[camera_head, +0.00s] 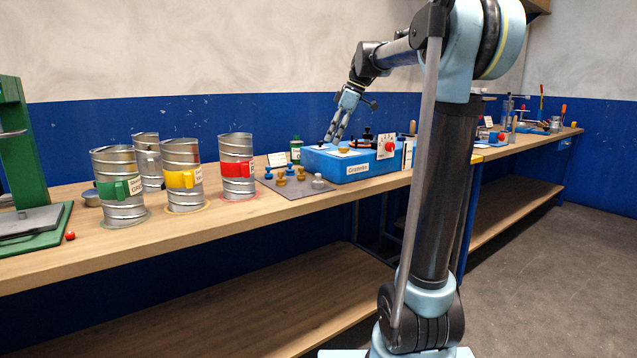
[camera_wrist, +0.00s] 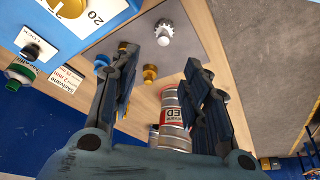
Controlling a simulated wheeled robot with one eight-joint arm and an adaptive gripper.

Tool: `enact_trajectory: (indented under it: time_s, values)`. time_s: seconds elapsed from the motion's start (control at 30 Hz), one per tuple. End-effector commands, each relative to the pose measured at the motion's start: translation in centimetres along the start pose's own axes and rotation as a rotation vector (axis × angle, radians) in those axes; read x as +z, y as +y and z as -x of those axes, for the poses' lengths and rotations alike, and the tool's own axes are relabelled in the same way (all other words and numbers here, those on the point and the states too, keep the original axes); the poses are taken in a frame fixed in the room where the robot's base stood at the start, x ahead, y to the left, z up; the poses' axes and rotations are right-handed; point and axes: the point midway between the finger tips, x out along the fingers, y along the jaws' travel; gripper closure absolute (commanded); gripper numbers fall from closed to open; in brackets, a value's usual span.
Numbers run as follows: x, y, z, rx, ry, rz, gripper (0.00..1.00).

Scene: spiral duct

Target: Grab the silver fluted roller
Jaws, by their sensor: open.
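The silver fluted roller (camera_wrist: 164,32) stands on a grey mat in the wrist view, beyond and between my fingertips. In the head view it is the small silver piece (camera_head: 318,182) at the right end of the mat, just in front of the blue box. My gripper (camera_wrist: 160,58) is open, with nothing between its two fingers. In the head view my gripper (camera_head: 334,136) hangs above the blue box, behind and above the roller, apart from it. The roller's top and toothed edge are visible in the wrist view.
Brass knobs (camera_wrist: 150,73) and blue knobs (camera_head: 264,171) share the grey mat (camera_wrist: 195,35). The blue box (camera_head: 338,168) with mounted parts stands right of it.

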Motion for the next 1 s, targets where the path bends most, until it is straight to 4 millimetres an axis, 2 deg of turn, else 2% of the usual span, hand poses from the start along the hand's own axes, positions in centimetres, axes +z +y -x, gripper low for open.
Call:
enact_trajectory:
  time_s: [0.5, 0.63, 0.87, 1.0]
  values:
    - [0.1, -0.1, -9.0, 0.0, 0.0, -0.001, 0.57]
    - [0.1, -0.1, -10.5, 0.0, 0.0, -0.002, 0.57]
    - [0.1, -0.1, -11.8, 0.0, -0.001, -0.003, 0.57]
    - [0.4, -0.3, -13.5, 0.0, 0.0, -0.002, 0.57]
